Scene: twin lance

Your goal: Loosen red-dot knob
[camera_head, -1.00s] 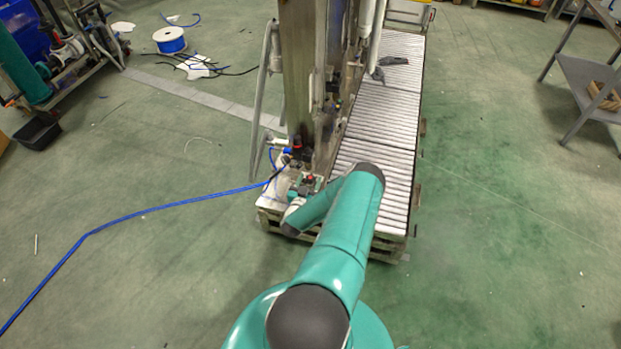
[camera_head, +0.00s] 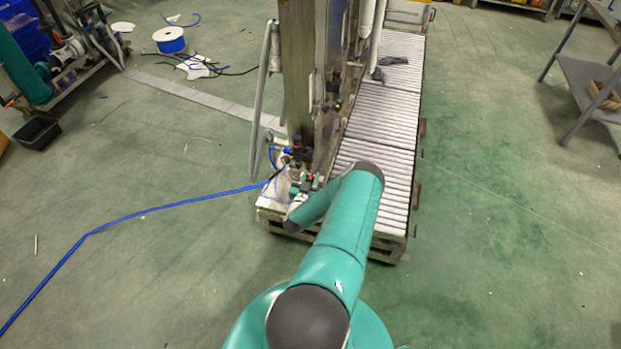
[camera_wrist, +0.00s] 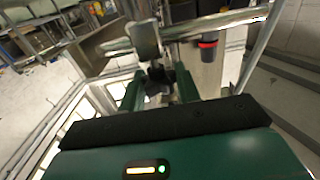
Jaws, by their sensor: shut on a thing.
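In the wrist view, a dark lobed knob (camera_wrist: 158,82) sits between the two green fingers of my gripper (camera_wrist: 159,88). The fingers are shut on it. A metal bar and a grey clamp block lie just beyond the knob. No red dot can be made out on the knob in this view. In the head view, my gripper (camera_head: 303,188) is at the near left end of the conveyor frame, by the foot of the metal column. A small red spot shows beside the gripper there. My arm hides part of that area, and the knob itself is too small to make out.
A roller conveyor (camera_head: 385,125) runs away behind my arm. A tall metal column (camera_head: 298,75) stands close to the gripper. A blue hose (camera_head: 150,209) crosses the floor at left. A red-banded black cylinder (camera_wrist: 207,48) hangs near the fingers.

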